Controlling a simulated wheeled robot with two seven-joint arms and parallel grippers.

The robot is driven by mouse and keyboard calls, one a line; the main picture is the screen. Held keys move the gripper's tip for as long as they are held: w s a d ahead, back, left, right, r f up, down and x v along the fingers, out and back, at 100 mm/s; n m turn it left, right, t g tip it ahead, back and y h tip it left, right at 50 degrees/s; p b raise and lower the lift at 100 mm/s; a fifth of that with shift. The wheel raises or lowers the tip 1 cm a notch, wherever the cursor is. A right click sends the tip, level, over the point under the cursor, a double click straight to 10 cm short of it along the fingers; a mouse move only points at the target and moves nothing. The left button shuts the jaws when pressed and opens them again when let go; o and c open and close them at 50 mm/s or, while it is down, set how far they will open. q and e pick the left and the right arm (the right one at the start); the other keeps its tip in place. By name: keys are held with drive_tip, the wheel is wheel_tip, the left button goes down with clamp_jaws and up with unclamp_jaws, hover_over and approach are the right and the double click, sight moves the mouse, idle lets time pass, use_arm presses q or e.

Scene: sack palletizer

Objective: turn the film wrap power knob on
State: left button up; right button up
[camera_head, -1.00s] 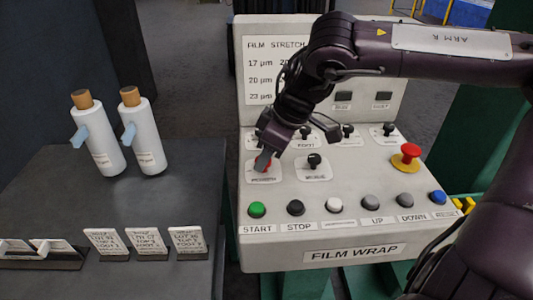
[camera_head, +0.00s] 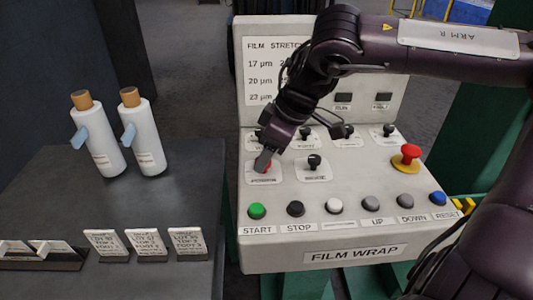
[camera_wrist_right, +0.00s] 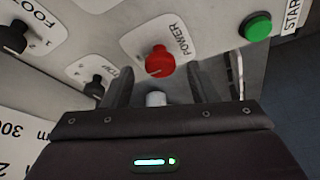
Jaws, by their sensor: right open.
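The film wrap panel (camera_head: 350,215) is a light grey sloped box. Its red power knob (camera_wrist_right: 160,62) sits on a white plate marked POWER in the right wrist view, just beyond and between my open fingers. In the head view the red knob (camera_head: 268,166) is mostly hidden behind my right gripper (camera_head: 263,160). The right gripper also shows in the wrist view (camera_wrist_right: 160,85), with its two fingers apart and nothing between them. I cannot tell whether a finger touches the knob. My left gripper is not in view.
A green START button (camera_head: 257,211) is close to the power knob. Black selector knobs (camera_head: 314,162) sit beside and above it. A red emergency button (camera_head: 406,158) stands at the right.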

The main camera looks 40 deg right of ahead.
drive_tip(key=v, duration=0.6)
drive_tip(key=shift+r, duration=0.3)
drive_tip(key=shift+s+d, duration=0.1)
drive_tip(key=shift+s, duration=0.05)
